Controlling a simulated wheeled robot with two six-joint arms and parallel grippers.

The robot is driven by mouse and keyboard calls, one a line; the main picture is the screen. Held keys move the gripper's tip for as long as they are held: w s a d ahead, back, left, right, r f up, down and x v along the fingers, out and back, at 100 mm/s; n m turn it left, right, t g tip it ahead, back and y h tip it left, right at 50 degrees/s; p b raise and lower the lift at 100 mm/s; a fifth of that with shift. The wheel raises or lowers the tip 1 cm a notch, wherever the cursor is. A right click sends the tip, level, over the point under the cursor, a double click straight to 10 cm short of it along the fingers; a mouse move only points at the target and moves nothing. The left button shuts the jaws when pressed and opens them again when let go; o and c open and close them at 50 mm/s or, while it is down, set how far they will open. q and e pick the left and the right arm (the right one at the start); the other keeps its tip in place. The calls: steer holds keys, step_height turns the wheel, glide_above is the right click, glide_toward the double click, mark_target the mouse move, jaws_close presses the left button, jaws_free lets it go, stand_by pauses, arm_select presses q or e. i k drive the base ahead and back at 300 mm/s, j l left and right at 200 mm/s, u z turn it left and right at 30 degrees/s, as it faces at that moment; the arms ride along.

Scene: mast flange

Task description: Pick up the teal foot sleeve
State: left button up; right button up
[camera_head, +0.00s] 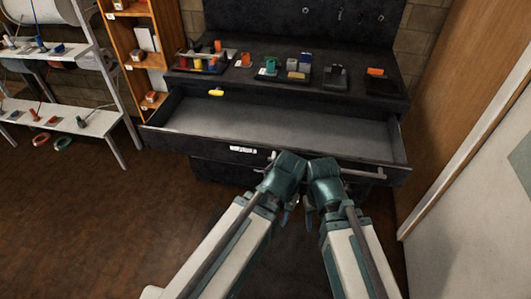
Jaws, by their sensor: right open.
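A small teal piece (270,65), which looks like the foot sleeve, stands in a dark tray on top of the black workbench (225,80). My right gripper (322,172) is in front of the open drawer, well below and nearer than the teal piece. It is open, with nothing seen in it. My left gripper (283,172) is close beside it, near the drawer's front handle. Its fingers are not clear, and I cannot tell whether it touches the handle.
The bench drawer (290,132) is pulled out, with a yellow piece (216,92) at its back left. Trays with red, yellow, grey and orange pieces line the benchtop. A white rack (100,85) and wooden shelf (135,50) stand left, a pale panel (465,200) right.

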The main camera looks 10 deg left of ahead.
mark_target(270, 71)
steer(key=i+l, duration=0.1)
steer(key=i, duration=0.55)
steer(key=i+l, duration=0.1)
steer(key=i, duration=0.5)
